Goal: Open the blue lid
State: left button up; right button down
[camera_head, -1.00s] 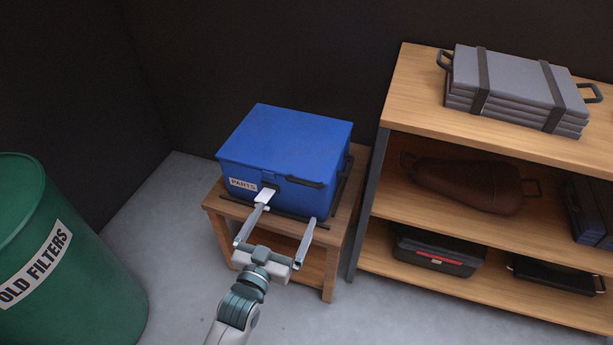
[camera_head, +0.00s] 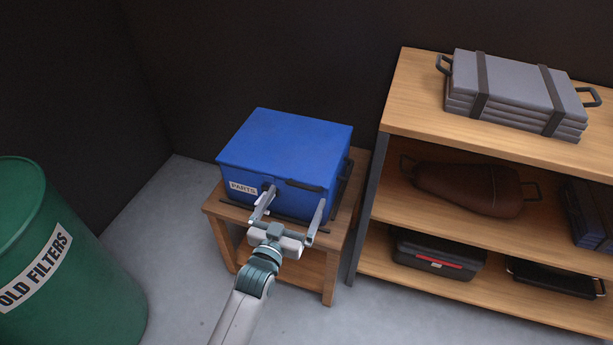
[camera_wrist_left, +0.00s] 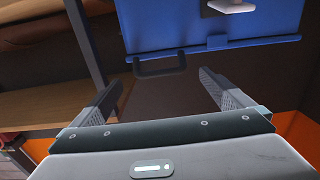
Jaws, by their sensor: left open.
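The blue box with a "PARTS" label (camera_head: 243,188) sits on a small wooden table. Its blue lid (camera_head: 287,140) is shut. A black handle (camera_head: 304,186) sticks out at the lid's front edge and also shows in the left wrist view (camera_wrist_left: 160,67). My left gripper (camera_head: 293,199) is open at the box's front. Its fingers lie to either side of the handle, which is not clasped. In the left wrist view the handle is between and just beyond the fingertips (camera_wrist_left: 160,80). A pale latch-like piece (camera_wrist_left: 232,6) is on the box front. My right gripper is not in view.
The wooden table (camera_head: 222,207) stands beside a wooden shelf unit (camera_head: 430,115) on the right, holding grey cases (camera_head: 515,85) and other items. A green drum (camera_head: 75,270) stands at the left. Bare floor lies between drum and table.

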aim_at(306, 181)
pick_arm(q)
jog(key=x, duration=0.8)
jog(key=shift+w+d, duration=0.1)
jog(key=shift+w, duration=0.1)
jog(key=shift+w+d, duration=0.15)
jog(key=shift+w, duration=0.45)
jog(key=c, duration=1.5)
